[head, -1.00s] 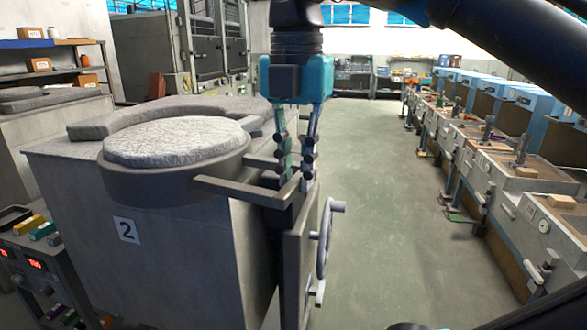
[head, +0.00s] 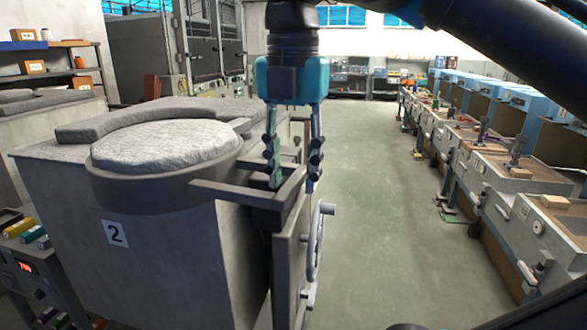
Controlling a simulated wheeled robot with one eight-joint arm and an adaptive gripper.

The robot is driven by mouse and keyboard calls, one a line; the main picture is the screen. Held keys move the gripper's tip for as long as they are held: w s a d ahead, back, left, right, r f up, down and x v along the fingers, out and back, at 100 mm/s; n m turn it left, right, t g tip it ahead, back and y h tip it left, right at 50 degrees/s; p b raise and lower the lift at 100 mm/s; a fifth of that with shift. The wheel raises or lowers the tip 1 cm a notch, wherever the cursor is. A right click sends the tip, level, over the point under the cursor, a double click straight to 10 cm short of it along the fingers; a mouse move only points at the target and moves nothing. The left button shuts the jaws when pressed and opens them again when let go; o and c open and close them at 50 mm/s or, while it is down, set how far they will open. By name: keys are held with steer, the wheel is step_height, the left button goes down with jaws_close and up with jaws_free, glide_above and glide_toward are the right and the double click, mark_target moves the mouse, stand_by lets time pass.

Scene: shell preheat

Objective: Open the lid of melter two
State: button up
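Melter two is the grey block with a "2" label (head: 115,233) at left. Its round lid (head: 165,145), with a pale rough top and dark rim, lies flat on it. A dark handle frame (head: 235,193) reaches right from the lid, with a crossbar at its right end. My gripper (head: 293,187) points down at this end. Its fingers are apart, the left one inside the frame and the right one beyond the crossbar. No contact with the bar can be made out.
A small control cart (head: 28,265) stands at the left front. A row of workstations (head: 490,165) lines the right. The floor (head: 390,200) between is clear.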

steer(key=shift+r, duration=0.1)
step_height(320, 180, up, 12)
stand_by(0.5)
steer(key=shift+d, duration=0.1)
